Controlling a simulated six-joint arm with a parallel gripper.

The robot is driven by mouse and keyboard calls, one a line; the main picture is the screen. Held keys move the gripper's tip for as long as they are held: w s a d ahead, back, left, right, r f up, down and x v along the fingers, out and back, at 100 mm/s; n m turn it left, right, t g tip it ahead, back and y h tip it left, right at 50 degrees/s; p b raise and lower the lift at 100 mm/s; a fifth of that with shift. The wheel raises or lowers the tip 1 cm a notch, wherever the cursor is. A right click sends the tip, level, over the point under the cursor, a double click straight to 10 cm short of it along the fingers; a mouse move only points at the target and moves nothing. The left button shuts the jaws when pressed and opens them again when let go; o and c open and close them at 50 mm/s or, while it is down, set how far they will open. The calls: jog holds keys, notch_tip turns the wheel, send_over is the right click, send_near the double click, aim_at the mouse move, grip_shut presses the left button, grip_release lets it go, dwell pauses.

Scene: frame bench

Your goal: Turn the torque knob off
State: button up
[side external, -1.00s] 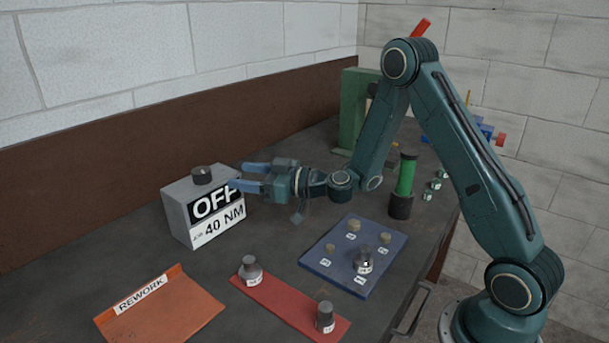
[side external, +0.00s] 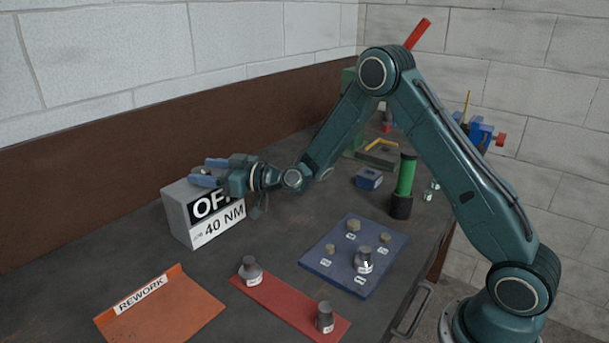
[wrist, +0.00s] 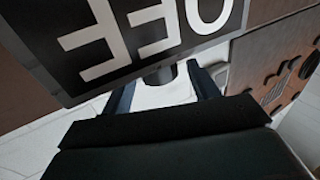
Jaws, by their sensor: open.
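The torque box (side external: 178,217) is a grey box on the bench at the left, with a black OFF label (side external: 208,205) and a white "40 NM" label below it. My gripper (side external: 201,171) is at the top of the box, with its blue fingers open. In the side view it covers most of the knob and the last letter of OFF. In the wrist view the dark knob (wrist: 160,75) shows between the two open fingers, partly hidden behind the upside-down OFF label (wrist: 130,35). I cannot tell whether the fingers touch the knob.
An orange REWORK tray (side external: 165,312), a red strip (side external: 285,300) with two weights and a blue board (side external: 335,262) with several knobbed parts lie in front. A green cylinder (side external: 406,175) and a small blue block (side external: 368,179) stand to the right.

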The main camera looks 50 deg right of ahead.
aim_at(193, 170)
jog(key=shift+x, duration=2.15)
jog(key=shift+c, duration=0.4)
jog(key=c, duration=0.9)
jog(key=shift+n+y, duration=0.3)
jog(key=shift+y, duration=0.1)
jog(key=shift+n+g+y, duration=0.5)
jog(key=shift+g+y, duration=0.1)
jog(key=shift+y, duration=0.1)
jog(key=shift+s+a+n+g+y, duration=0.2)
jog(key=shift+n+g+y, duration=0.45)
jog(key=shift+y, duration=0.25)
